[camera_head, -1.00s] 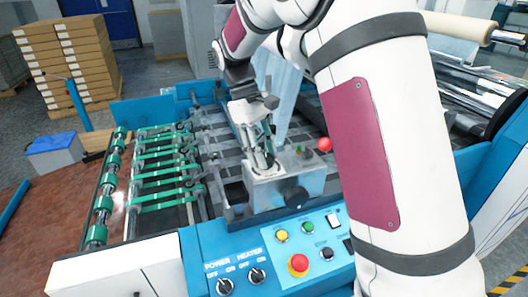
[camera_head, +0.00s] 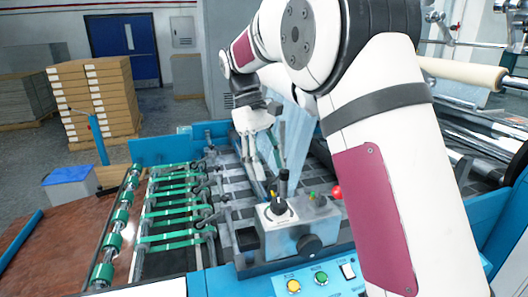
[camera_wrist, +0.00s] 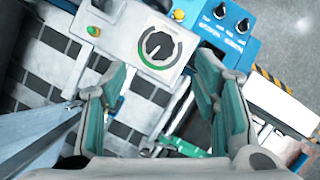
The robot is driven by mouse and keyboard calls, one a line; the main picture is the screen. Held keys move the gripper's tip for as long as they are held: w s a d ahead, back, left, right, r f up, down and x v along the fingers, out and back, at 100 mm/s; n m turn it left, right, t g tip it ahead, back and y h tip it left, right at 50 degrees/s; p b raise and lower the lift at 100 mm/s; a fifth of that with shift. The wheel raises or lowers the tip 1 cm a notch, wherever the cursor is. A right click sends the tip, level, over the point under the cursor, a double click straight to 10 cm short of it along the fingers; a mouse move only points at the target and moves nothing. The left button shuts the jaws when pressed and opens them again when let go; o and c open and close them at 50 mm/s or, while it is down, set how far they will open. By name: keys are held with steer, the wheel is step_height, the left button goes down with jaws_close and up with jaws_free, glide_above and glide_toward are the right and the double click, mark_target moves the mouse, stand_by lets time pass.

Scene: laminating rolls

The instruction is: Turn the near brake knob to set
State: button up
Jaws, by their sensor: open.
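A grey metal box (camera_head: 290,238) stands on the blue machine frame. On its top is a round black knob (camera_head: 279,208) on a pale dial. In the wrist view the same knob (camera_wrist: 158,45) shows from above, with a dark and green arc around it; the labels are too small to read. My gripper (camera_head: 262,163) is above and behind the box, apart from the knob. Its two teal-padded fingers are spread and empty in the wrist view (camera_wrist: 160,78).
A black side knob (camera_head: 311,245) and a red ball (camera_head: 337,192) are close to the box. A blue control panel (camera_head: 330,281) with buttons lies in front. Green-belted rollers (camera_head: 175,205) are on the left.

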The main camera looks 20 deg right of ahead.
steer(key=v, duration=0.3)
steer(key=shift+r, duration=0.15)
steer(key=s+d+r+m+t+y, duration=0.1)
steer(key=s+r+t, duration=0.15)
steer(key=s, duration=0.45)
steer(key=s+d+r+m+t+y, duration=0.1)
steer(key=s+r+m+t, duration=0.15)
steer(key=s, duration=0.35)
steer(key=s+f+m+t, duration=0.2)
steer(key=s+f+t, duration=0.2)
steer(key=s, duration=1)
steer(key=shift+s+f, duration=0.3)
steer(key=shift+f, duration=0.6)
